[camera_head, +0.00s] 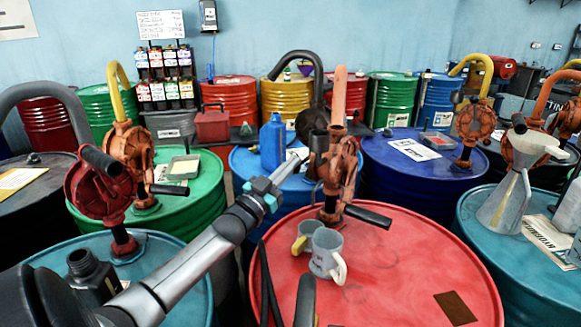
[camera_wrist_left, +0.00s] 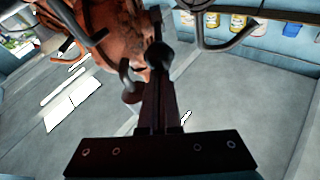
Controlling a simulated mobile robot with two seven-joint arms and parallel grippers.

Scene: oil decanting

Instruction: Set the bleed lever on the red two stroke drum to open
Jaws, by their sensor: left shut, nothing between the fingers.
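The red drum (camera_head: 410,262) stands in front at centre right in the head view. Its rusty orange pump (camera_head: 338,172) rises from the top, with a black crank handle (camera_head: 368,216) to the right. My left arm reaches across from the lower left, and my left gripper (camera_head: 318,142) is at the pump's upper left side. In the left wrist view the shut, empty fingers (camera_wrist_left: 157,92) point at the pump body (camera_wrist_left: 115,32). A dark round knob (camera_wrist_left: 156,58) shows at the fingertips; I cannot tell whether they touch. I cannot make out the bleed lever or its setting.
Dark bars (camera_head: 268,290) rise at the bottom edge, unclear. A teal drum with a dark red pump (camera_head: 100,190) is left; a funnel (camera_head: 508,200) stands on the right drum. The red drum's right top is mostly clear.

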